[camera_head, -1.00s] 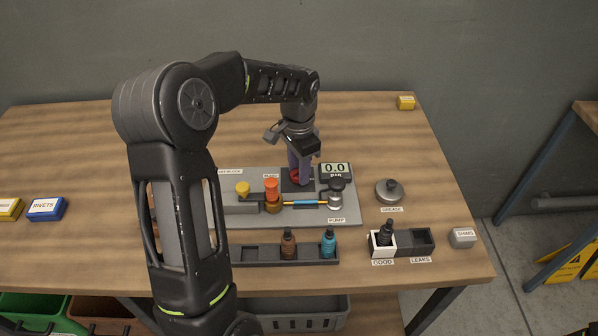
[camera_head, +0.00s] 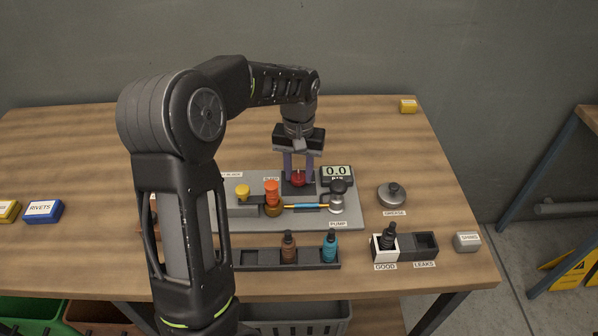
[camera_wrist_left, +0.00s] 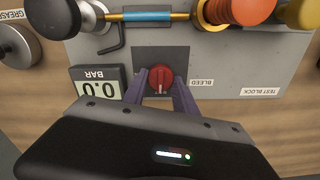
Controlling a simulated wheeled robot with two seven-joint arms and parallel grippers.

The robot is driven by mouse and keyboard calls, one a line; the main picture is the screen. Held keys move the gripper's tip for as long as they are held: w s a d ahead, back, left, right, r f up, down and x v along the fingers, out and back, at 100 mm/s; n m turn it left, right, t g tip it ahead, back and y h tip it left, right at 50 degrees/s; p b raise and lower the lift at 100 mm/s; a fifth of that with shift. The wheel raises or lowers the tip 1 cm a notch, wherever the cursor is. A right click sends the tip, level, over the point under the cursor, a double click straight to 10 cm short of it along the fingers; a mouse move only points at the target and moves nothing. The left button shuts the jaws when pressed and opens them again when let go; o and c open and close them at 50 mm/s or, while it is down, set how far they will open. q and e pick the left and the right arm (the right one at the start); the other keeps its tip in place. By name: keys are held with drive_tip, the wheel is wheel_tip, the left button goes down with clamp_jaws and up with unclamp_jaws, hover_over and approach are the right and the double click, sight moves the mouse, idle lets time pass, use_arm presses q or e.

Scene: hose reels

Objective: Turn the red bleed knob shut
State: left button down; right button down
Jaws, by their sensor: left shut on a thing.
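The red bleed knob (camera_head: 298,178) stands on a dark square on the grey test plate (camera_head: 345,218), left of the gauge (camera_head: 336,172), which reads 0.0 BAR. My left gripper (camera_head: 298,170) points down over the knob with its purple fingers on either side, shut on it. In the left wrist view the knob (camera_wrist_left: 160,78) sits between the fingertips, with a pale mark on its top. The "BLEED" label (camera_wrist_left: 201,82) lies beside it. My right gripper is not in view.
Orange (camera_head: 271,188) and yellow (camera_head: 242,191) knobs and the pump (camera_head: 337,198) stand close by on the plate. In front is a rack (camera_head: 262,258) with brown and blue bottles. A good/leaks bin (camera_head: 425,243) stands at right. The table's back is mostly clear.

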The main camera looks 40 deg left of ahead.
sight(298, 173)
use_arm(q)
drive_tip(key=shift+n, duration=0.3)
drive_tip(key=c, duration=1)
unclamp_jaws()
drive_tip(key=shift+o, duration=0.2)
drive_tip(key=shift+r+b, duration=0.35)
drive_tip(key=shift+r, duration=3.55)
